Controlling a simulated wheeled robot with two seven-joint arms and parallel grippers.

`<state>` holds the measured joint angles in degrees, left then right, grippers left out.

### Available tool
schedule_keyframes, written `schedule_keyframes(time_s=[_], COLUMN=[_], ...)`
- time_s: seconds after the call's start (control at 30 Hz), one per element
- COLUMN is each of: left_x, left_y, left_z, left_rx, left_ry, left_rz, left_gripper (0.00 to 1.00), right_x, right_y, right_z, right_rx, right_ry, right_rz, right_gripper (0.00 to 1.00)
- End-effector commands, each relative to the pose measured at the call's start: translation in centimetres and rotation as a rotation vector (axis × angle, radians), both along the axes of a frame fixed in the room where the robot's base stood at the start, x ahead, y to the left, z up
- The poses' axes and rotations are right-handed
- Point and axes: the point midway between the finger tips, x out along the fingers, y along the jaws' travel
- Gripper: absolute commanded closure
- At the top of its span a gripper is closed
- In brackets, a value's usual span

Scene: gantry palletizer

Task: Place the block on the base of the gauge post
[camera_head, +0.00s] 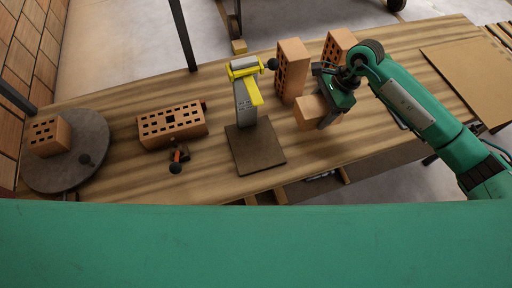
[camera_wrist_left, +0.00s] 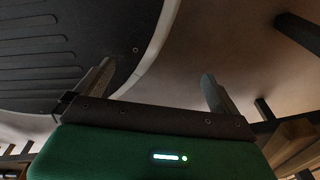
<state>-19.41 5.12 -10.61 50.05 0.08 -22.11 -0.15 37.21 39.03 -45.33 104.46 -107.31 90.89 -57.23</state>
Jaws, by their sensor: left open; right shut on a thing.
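The gauge post (camera_head: 244,100) stands upright mid-table, with a grey column, a yellow top and a yellow arm. Its flat dark square base (camera_head: 256,150) lies on the table and is bare. My right gripper (camera_head: 325,115) is shut on an orange-tan block (camera_head: 312,113), to the right of the post. The block is apart from the base; whether it touches the table I cannot tell. My left gripper (camera_wrist_left: 160,88) shows only in the left wrist view, open and empty, its two fingers wide apart.
A tall perforated brick (camera_head: 292,70) stands behind the held block, with another brick (camera_head: 338,46) to its right. A wide perforated brick (camera_head: 172,125) and a small dark-knobbed lever (camera_head: 177,162) are left of the post. A round grey disc (camera_head: 88,165) carries a brick (camera_head: 48,136). A tan board (camera_head: 470,75) lies at right.

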Motion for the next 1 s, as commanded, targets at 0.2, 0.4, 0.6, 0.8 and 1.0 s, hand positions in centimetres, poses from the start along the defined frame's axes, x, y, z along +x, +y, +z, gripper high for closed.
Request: schedule_keyframes(time_s=[0.2,0.4,0.6,0.8,1.0], left_x=[0.3,0.1,-1.0,-2.7,-4.0], left_y=[0.0,0.0,0.1,0.3,0.5], left_z=[-0.4,-0.2,0.2,0.5,0.7], left_rx=[0.0,0.0,0.001,0.002,0.003], left_ry=[-0.002,0.0,0.009,0.021,0.031], left_rz=[0.0,0.0,-0.001,-0.003,-0.005], left_gripper=[0.0,0.0,0.0,0.0,0.0], right_x=[-1.2,-1.6,-2.7,-4.1,-5.3], right_y=[0.3,0.8,4.3,8.6,12.1], right_z=[-2.8,-3.0,-2.7,-2.7,-2.8], right_rx=[0.003,0.004,0.007,0.008,0.006], right_ry=[-0.004,-0.005,-0.003,-0.003,-0.004], right_rz=[0.051,0.059,0.064,0.062,0.06], right_gripper=[0.98,0.98,0.98,0.98,0.98])
